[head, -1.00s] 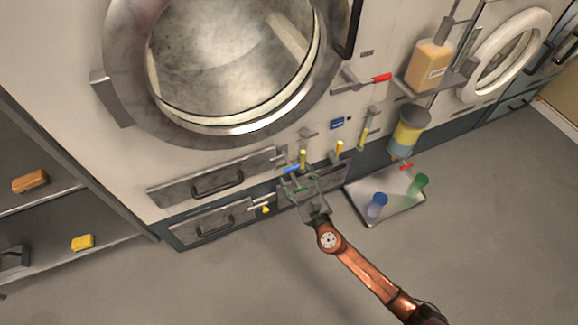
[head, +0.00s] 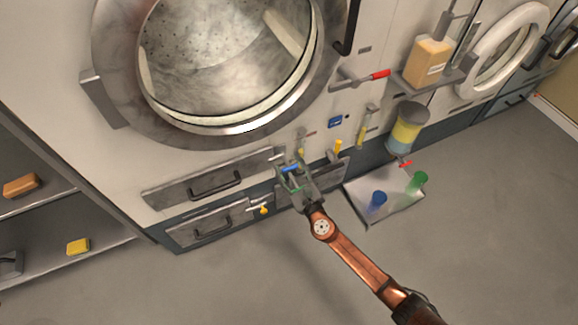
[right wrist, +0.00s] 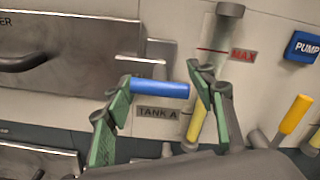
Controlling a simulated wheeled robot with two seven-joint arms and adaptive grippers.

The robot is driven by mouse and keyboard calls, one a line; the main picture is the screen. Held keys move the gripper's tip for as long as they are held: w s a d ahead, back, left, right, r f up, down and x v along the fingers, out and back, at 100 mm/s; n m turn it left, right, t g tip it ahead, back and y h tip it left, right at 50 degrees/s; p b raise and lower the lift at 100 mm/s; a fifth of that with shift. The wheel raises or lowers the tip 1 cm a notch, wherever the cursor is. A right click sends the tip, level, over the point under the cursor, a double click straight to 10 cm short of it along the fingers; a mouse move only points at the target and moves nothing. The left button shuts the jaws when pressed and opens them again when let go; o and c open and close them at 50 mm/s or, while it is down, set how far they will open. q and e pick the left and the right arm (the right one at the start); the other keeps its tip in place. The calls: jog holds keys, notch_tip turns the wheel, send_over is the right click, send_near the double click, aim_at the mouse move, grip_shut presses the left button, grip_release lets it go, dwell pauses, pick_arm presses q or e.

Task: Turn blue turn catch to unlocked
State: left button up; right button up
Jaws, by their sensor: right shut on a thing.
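The gripper also shows in the head view (head: 290,172). The catch's mount behind the bar is partly hidden. My left gripper is in neither view.
Yellow handles (right wrist: 296,114) stand to the right, near a blue PUMP button (right wrist: 302,46). A sight tube with a red MAX mark (right wrist: 243,55) rises behind my fingers. A tray (head: 370,217) with blue and green cups (head: 376,201) lies on the floor at right.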

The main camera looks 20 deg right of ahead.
jog(key=c, duration=0.5)
